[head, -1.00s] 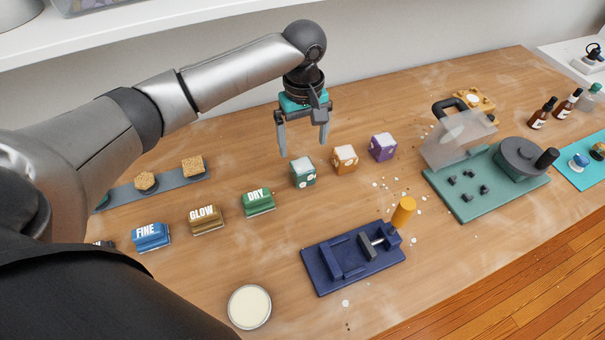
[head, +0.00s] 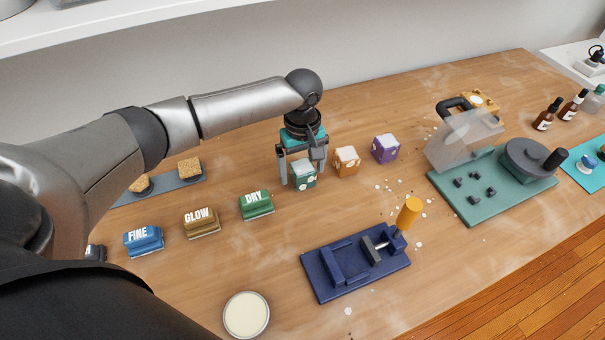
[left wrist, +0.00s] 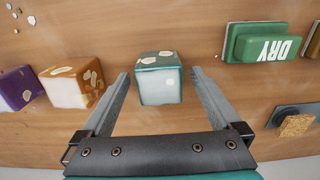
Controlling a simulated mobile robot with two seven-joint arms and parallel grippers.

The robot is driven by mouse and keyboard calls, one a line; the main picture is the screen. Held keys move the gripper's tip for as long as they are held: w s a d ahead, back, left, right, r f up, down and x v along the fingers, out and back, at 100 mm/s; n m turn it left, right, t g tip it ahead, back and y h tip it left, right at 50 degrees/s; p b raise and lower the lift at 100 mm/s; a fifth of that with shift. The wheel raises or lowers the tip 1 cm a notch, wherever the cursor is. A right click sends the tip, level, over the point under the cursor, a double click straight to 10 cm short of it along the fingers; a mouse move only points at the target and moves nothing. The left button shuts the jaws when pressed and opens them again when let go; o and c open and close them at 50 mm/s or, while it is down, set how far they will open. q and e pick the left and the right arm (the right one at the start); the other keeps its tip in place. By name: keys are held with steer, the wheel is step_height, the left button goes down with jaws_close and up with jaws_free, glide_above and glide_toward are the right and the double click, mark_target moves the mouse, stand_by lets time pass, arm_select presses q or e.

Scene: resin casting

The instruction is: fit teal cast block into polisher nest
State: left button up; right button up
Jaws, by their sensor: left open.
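The teal cast block (head: 303,176) stands on the wooden bench, left of the orange block. It is a teal cube with pale spots, and it also shows in the left wrist view (left wrist: 159,80). My left gripper (head: 303,182) is open and lowered over it, with a finger on each side. In the left wrist view the left gripper's fingers (left wrist: 157,85) show gaps to the block on both sides. The polisher nest cannot be told for certain; the green-based machine with a dark round disc (head: 527,157) stands at the right. My right gripper is not in view.
An orange block (head: 346,161) and a purple block (head: 386,148) stand right of the teal one. A navy vise-like fixture (head: 327,281) with an orange handle lies in front. Blocks labelled DRY (head: 257,205), GLOW (head: 201,223) and FINE (head: 144,241) stand left. Bench between the teal block and the fixture is clear.

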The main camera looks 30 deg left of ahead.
arm_select(q)
jaws_close()
stand_by(0.6)
